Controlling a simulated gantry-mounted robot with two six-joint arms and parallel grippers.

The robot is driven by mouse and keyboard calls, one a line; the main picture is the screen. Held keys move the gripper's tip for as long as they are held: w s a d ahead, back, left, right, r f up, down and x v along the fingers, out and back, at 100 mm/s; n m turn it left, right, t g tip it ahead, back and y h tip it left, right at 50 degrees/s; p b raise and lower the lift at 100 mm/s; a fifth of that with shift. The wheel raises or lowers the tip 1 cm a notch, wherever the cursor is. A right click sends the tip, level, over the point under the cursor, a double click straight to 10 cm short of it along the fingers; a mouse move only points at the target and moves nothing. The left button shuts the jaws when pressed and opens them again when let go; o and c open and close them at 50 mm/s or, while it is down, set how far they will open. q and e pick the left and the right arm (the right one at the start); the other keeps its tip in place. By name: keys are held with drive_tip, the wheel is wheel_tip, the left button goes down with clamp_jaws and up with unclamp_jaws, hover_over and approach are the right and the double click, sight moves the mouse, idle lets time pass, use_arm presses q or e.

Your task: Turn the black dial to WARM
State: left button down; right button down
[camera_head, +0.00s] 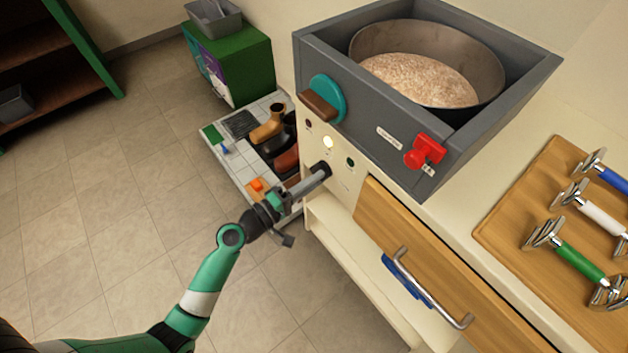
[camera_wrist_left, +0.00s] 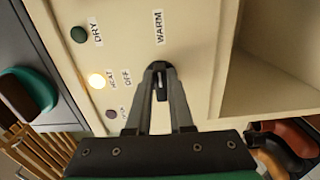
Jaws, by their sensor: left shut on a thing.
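The black dial (camera_wrist_left: 160,67) sits on the cream front panel (camera_wrist_left: 132,30) and is mostly hidden between my fingers. My left gripper (camera_wrist_left: 160,76) is shut on it, and in the head view the gripper (camera_head: 322,170) reaches the panel below the grey basin housing. In the left wrist view, the WARM label (camera_wrist_left: 159,27) is above the dial and the OFF label (camera_wrist_left: 126,77) is to its left. I cannot tell which label the dial points to. My right gripper is not in view.
The lamp by HEAT (camera_wrist_left: 96,81) is lit; the lamp by DRY (camera_wrist_left: 79,34) is dark. A teal knob with a brown handle (camera_head: 322,100) and a red valve (camera_head: 424,152) are on the grey housing (camera_head: 375,122). A wooden drawer (camera_head: 385,222) is right of the panel.

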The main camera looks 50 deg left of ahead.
use_arm(q)
drive_tip(key=c, duration=0.8)
unclamp_jaws()
drive_tip(key=s+a, duration=0.1)
drive_tip(key=s, duration=1)
drive_tip(key=shift+s+p, duration=0.3)
drive_tip(key=shift+p, duration=0.1)
